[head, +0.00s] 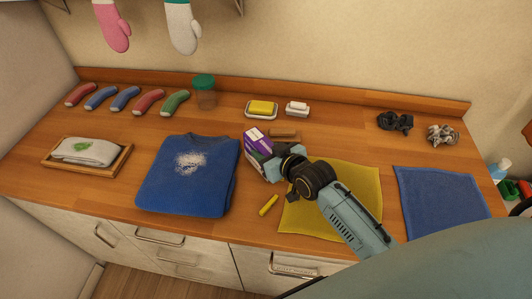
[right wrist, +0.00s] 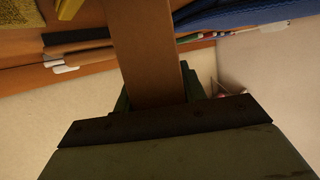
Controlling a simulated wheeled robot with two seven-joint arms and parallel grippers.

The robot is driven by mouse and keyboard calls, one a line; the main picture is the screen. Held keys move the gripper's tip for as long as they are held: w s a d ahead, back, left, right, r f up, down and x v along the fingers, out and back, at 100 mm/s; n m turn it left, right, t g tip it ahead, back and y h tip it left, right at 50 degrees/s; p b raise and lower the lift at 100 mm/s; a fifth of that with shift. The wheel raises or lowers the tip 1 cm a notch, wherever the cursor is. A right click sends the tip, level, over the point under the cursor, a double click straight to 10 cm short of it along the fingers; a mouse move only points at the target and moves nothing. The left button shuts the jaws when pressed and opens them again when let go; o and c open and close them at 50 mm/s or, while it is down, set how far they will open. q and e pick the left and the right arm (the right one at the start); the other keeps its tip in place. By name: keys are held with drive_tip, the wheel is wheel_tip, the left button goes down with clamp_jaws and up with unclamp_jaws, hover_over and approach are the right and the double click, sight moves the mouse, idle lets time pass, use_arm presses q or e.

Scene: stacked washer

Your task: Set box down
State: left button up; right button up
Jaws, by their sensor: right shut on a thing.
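A purple and white box (head: 257,142) is in the middle of the wooden counter area, tilted in the head view. My right gripper (head: 274,166) is shut on the box at its near, lower side and hides part of it. In the right wrist view, a plain brown face (right wrist: 146,50), apparently part of the box, runs up from between the fingers of my right gripper (right wrist: 160,95). I cannot tell whether the box touches the counter. My left gripper is not in view.
A folded blue sweater (head: 188,178) lies left of the box, and a yellow cloth (head: 350,190) lies right. A brown item (head: 286,134) and a yellow stick (head: 268,205) are close by. Soap dishes (head: 262,109) stand behind. A blue towel (head: 440,203) lies far right.

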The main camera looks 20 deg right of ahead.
drive_tip(key=shift+f, duration=0.25)
drive_tip(key=shift+f, duration=0.1)
drive_tip(key=o, duration=1.2)
drive_tip(key=shift+f, duration=0.1)
